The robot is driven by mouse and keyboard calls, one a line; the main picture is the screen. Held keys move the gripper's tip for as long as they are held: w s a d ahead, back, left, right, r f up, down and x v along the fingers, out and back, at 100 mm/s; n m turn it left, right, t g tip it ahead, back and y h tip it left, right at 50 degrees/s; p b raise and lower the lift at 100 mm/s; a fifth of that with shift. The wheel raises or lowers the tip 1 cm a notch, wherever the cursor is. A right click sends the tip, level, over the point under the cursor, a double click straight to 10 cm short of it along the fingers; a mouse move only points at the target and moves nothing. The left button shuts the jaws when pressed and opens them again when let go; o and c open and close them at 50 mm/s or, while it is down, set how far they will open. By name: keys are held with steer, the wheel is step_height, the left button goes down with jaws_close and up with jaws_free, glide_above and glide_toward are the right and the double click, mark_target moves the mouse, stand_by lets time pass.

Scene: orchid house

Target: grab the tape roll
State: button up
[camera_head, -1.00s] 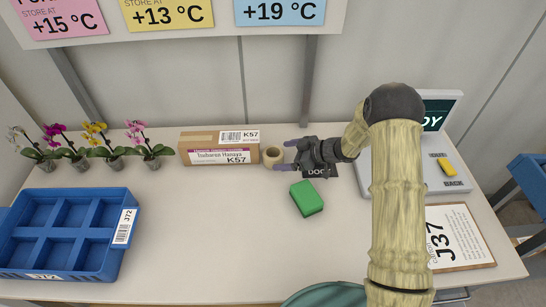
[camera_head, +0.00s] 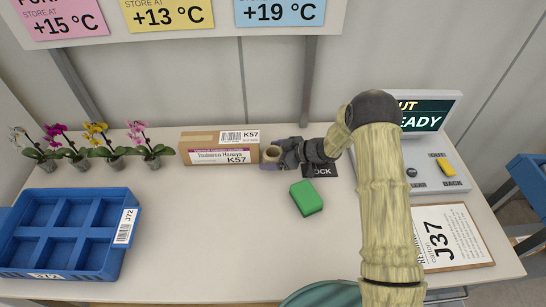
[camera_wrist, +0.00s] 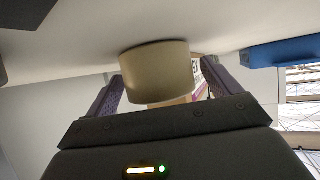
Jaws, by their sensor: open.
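The tape roll (camera_head: 273,153) is a small tan ring standing on the table at the right end of the cardboard box. My gripper (camera_head: 268,157) is at the roll, reaching in from the right, with its fingers around it. In the wrist view the roll (camera_wrist: 156,70) sits between the two purple finger pads of my gripper (camera_wrist: 160,90). The jaws are open, one finger on each side of the roll. Whether either pad touches it I cannot tell. In the head view the fingers partly hide the roll.
The cardboard box (camera_head: 205,142) labelled K57 is close on the left. A green sponge-like block (camera_head: 307,198) lies in front of my gripper. A black dock mat (camera_head: 322,169) is beneath my wrist. A blue tray (camera_head: 128,248), potted orchids (camera_head: 113,162) and a console (camera_head: 425,180) stand farther off.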

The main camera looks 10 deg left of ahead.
mark_target(273, 152)
steer(key=c, duration=1.1)
steer(key=shift+r, duration=0.15)
step_height(273, 152, up, 18)
steer(key=shift+f+p, duration=0.1)
steer(key=shift+p, duration=0.25)
